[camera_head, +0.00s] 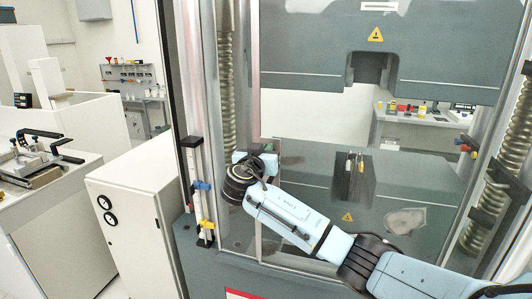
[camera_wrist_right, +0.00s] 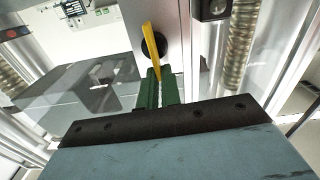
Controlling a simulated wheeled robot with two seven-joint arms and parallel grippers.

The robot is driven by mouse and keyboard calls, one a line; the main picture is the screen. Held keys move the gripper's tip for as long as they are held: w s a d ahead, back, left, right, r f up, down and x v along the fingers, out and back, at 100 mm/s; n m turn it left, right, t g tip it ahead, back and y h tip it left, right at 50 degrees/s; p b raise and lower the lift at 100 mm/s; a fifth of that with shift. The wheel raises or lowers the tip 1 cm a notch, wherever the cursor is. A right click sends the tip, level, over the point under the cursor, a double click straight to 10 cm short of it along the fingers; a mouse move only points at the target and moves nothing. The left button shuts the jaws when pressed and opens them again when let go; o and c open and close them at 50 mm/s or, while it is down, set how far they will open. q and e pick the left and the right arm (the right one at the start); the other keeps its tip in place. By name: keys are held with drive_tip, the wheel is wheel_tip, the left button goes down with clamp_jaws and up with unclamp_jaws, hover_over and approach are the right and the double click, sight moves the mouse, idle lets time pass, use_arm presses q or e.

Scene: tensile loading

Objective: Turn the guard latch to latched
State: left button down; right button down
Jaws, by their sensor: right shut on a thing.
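The guard latch (camera_wrist_right: 153,50) shows in the right wrist view as a yellow lever in front of a round black hub on a pale upright frame. The lever stands close to upright in that view, tilted slightly. My right gripper (camera_wrist_right: 159,92) has green fingers shut on the lever's near end. In the head view my right arm reaches in from the lower right, its wrist near the left edge of the clear guard (camera_head: 310,165). The latch is hidden behind my arm there. My left gripper is not in view.
The grey testing machine (camera_head: 310,80) fills the middle and right, with threaded columns (camera_head: 227,90) at both sides. A rail with blue and yellow clamps (camera_head: 207,225) stands left of my wrist. A white cabinet (camera_head: 130,215) and a bench are farther left.

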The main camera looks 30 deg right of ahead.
drive_tip(key=shift+w+a+f+n+p, duration=0.15)
drive_tip(key=shift+w+a+f+n, duration=0.25)
drive_tip(key=shift+n, duration=2.45)
drive_tip(key=shift+w+a+f+n+p, duration=0.25)
drive_tip(key=shift+f+n, duration=0.25)
drive_tip(key=shift+n, duration=2.4)
drive_tip(key=shift+w+a+f+n+p, duration=0.1)
drive_tip(key=shift+w+a+f+n, duration=0.25)
drive_tip(key=shift+n, duration=2.5)
drive_tip(key=shift+d+f, duration=0.1)
drive_tip(key=shift+f, duration=0.05)
drive_tip(key=c, duration=1.6)
unclamp_jaws()
